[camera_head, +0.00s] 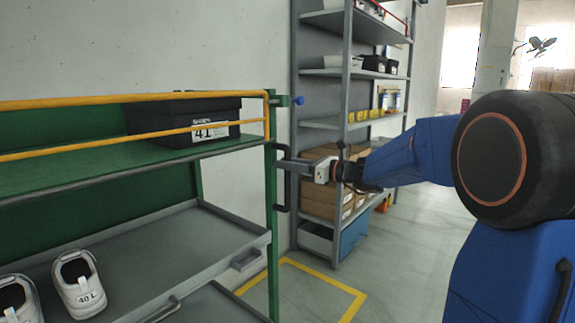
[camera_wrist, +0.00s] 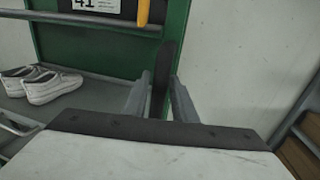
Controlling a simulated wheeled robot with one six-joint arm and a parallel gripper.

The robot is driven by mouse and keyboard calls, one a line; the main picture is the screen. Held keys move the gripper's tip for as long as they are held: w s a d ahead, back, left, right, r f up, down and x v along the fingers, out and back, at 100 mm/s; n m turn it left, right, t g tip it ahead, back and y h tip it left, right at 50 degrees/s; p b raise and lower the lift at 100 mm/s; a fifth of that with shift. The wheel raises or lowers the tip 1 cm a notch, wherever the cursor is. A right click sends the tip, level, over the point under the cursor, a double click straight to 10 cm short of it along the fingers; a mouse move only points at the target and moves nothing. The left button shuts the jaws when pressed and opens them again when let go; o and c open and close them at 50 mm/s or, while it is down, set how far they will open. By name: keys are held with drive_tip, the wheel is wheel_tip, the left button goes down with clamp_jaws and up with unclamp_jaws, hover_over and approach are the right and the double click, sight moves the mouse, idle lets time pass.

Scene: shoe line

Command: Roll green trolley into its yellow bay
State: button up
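The green trolley (camera_head: 273,235) fills the left of the head view, with a green frame, yellow rails and grey shelves. Its green panel also shows in the wrist view (camera_wrist: 110,48). My gripper (camera_head: 284,165) is at the trolley's near right post. In the wrist view my gripper's two grey fingers (camera_wrist: 160,92) lie on either side of the dark upright handle (camera_wrist: 162,70) and appear closed on it. The yellow bay outline (camera_head: 325,277) is painted on the floor just right of the trolley; its left part is hidden behind the trolley.
A black shoe box (camera_head: 183,119) marked 41 sits on the trolley's top shelf; white shoes (camera_head: 79,284) stand below. A grey rack (camera_head: 344,130) with boxes stands behind the bay against the wall (camera_head: 140,45). Open floor (camera_head: 408,235) lies to the right.

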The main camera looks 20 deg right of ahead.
clamp_jaws()
drive_tip(key=shift+d, duration=0.1)
